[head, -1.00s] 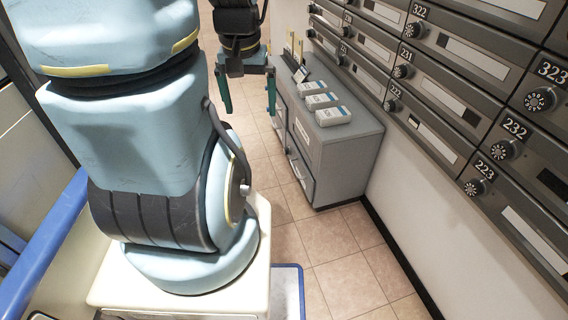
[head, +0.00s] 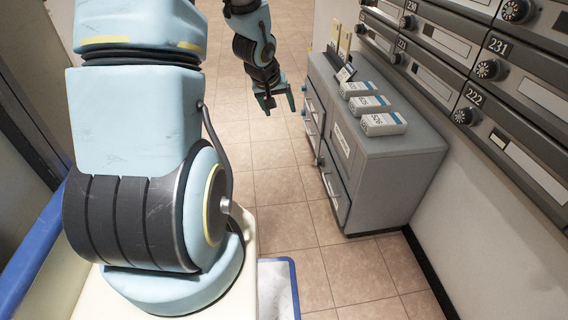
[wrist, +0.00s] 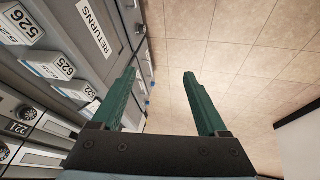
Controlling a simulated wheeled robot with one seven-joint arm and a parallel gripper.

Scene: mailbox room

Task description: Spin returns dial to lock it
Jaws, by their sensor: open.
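The grey returns cabinet (head: 395,165) stands against the right wall in the head view. Its front faces left and bears a white label (head: 341,138), which reads RETURNS in the wrist view (wrist: 97,27). A small dark knob (head: 320,161) shows on the front beside the drawers; I cannot tell for sure that it is the returns dial. My gripper (head: 279,102) is left of the cabinet front, apart from it. In the wrist view its green fingers (wrist: 160,92) are spread and empty, over the floor, with the cabinet to the left.
Several white labelled boxes (head: 384,124) lie on the cabinet top. Mailboxes with black dials, such as the one by 222 (head: 465,116), cover the right wall. The tiled floor (head: 282,195) left of the cabinet is clear. A blue rail (head: 35,250) runs at the left.

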